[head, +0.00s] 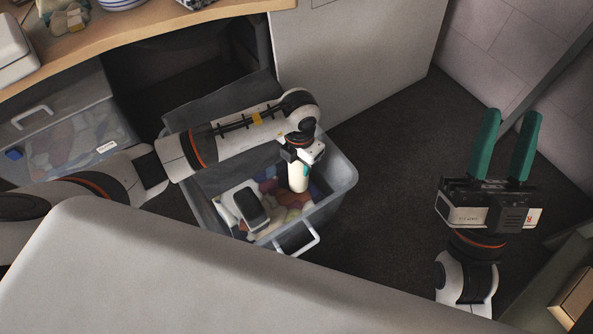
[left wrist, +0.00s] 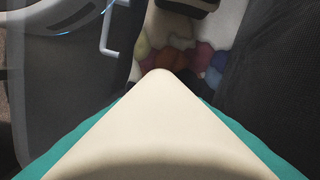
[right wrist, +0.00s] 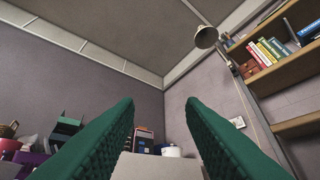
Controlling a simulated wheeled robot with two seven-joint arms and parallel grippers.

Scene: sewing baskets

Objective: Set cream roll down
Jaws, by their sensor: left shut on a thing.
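The cream roll (head: 298,178) is upright in my left gripper (head: 301,157), over the inside of a grey plastic bin. In the left wrist view the cream roll (left wrist: 160,130) fills the lower middle between the green fingers, so the left gripper is shut on it. Whether its lower end touches the contents of the bin cannot be told. My right gripper (head: 506,150) is open and empty, raised at the right with green fingers pointing up. The right wrist view shows its two fingers apart (right wrist: 160,125) with nothing between them.
The grey bin (head: 343,178) stands on dark carpet and holds several coloured soft pieces (head: 270,213) and a dark-topped white object (head: 251,207). A lidded clear bin (head: 70,135) stands at the left under a wooden desk (head: 150,22). Open carpet (head: 385,150) lies right of the bin.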

